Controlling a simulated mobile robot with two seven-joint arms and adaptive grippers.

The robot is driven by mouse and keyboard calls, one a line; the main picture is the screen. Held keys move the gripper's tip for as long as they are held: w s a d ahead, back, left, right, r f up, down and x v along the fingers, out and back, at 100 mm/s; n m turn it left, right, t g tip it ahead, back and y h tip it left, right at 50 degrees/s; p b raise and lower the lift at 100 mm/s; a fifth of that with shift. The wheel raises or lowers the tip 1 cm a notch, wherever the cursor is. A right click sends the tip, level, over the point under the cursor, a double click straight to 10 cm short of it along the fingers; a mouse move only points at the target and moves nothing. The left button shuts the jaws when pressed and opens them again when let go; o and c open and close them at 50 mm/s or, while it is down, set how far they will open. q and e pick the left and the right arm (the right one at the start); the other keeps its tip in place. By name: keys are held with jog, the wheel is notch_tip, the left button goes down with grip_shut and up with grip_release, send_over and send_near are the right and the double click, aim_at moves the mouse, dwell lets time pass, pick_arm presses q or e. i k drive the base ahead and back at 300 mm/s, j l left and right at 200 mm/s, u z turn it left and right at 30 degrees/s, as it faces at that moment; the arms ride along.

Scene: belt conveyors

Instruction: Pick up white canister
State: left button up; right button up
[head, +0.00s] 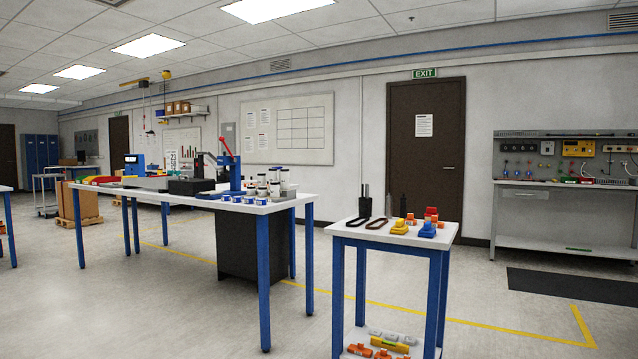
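A group of small white and grey cylinders with some dark parts (262,188) stands near the right end of the long white-topped table (160,195). They stand close together, and some partly hide others. White canisters seem to be among them, but they are too small to tell one clearly. Neither of my grippers shows in the head view.
A smaller blue-legged table (345,231) stands nearer on the right, with yellow, blue and orange parts and dark loops on it. A workbench (560,190) stands at the right wall. Open floor (180,310) lies in front of the long table.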

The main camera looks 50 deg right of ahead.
aim_at(272, 173)
jog(key=i+l+z, duration=0.2)
jog(key=i+z, duration=0.25)
jog(key=i+l+z, duration=0.1)
jog(key=i+z, duration=0.15)
jog(key=z, duration=0.15)
jog(key=i+z, duration=0.45)
jog(key=i+j, duration=0.2)
jog(key=i, duration=0.25)
jog(key=i+j+z, duration=0.15)
jog(key=i, duration=0.35)
jog(key=i+j, duration=0.3)
jog(key=i, duration=0.15)
jog(key=i+j+z, duration=0.15)
jog(key=i, duration=0.3)
jog(key=j, duration=0.1)
